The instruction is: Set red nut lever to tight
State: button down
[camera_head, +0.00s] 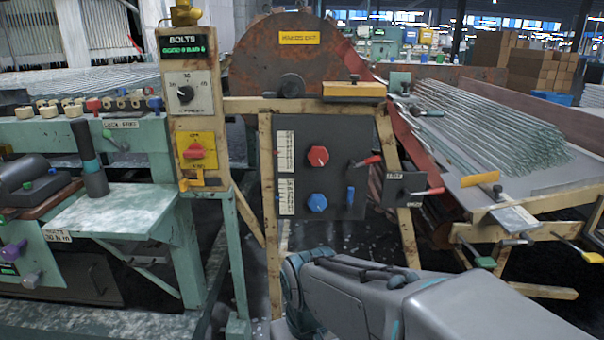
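Two levers with red handles show in the head view. One red-handled lever (367,161) sticks out from the right part of a dark control panel (335,135), its handle pointing right and slightly up. Another red-handled lever (429,191) sticks out to the right from a small dark labelled box (398,187) on the wooden frame. I cannot tell which one is the nut lever, as the labels are too small to read. My arm crosses the lower right, below both levers. My gripper is out of view.
The panel also carries a red knob (318,156), a blue knob (317,202) and a blue lever (350,196). A yellow switch box with a red handle (196,151) stands left. A table of glass tubes (480,125) stands right. Dark floor shows between the machines.

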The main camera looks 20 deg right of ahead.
aim_at(352, 165)
jog(key=u, duration=0.4)
jog(key=i, duration=0.6)
jog(key=z, duration=1.2)
